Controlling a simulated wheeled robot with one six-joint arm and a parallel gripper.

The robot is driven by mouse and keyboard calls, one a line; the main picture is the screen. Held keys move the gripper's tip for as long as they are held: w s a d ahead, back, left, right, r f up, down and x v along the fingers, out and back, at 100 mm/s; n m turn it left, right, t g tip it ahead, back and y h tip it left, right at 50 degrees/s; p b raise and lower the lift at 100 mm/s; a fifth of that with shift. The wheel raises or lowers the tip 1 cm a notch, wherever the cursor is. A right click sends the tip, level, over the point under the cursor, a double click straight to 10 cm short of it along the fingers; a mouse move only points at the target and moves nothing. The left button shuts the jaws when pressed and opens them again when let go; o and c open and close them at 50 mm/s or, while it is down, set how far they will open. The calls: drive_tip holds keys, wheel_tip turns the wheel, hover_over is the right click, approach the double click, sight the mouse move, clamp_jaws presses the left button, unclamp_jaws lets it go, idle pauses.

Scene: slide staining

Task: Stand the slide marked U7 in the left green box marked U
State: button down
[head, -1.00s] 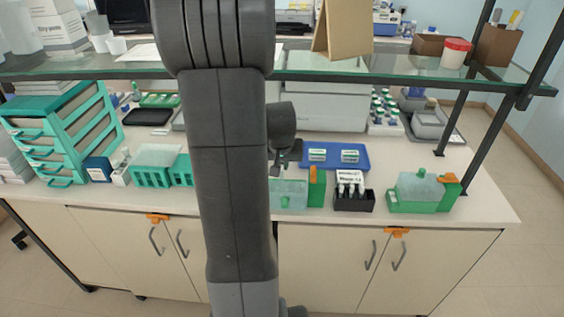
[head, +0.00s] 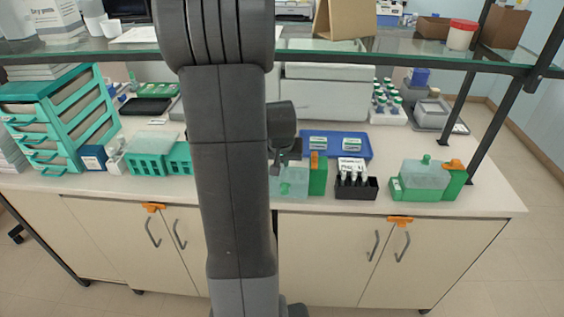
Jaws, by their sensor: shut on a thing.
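My gripper (head: 287,158) hangs from my wrist just left of the blue tray and above the left green box. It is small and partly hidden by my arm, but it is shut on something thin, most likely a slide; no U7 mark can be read. The left green box (head: 318,176) has an orange clip at its top.
The blue tray (head: 362,153) behind holds two labelled slides. A black rack (head: 355,189) with white-topped bottles stands right of the left box. Another green box (head: 455,186) stands further right. Teal racks (head: 150,166) are left of my arm. A glass shelf (head: 400,58) spans above.

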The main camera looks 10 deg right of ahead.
drive_tip(key=c, duration=1.5)
unclamp_jaws()
drive_tip(key=shift+o, duration=0.2)
drive_tip(key=v, duration=1.3)
drive_tip(key=shift+s+a+r, duration=0.1)
drive_tip(key=shift+s+r, duration=0.1)
drive_tip(key=shift+r, duration=0.1)
drive_tip(key=x, duration=1.3)
drive_tip(key=shift+w+f, duration=0.2)
drive_tip(key=shift+f, duration=0.1)
drive_tip(key=shift+r+p, duration=0.4)
drive_tip(key=shift+p, duration=0.05)
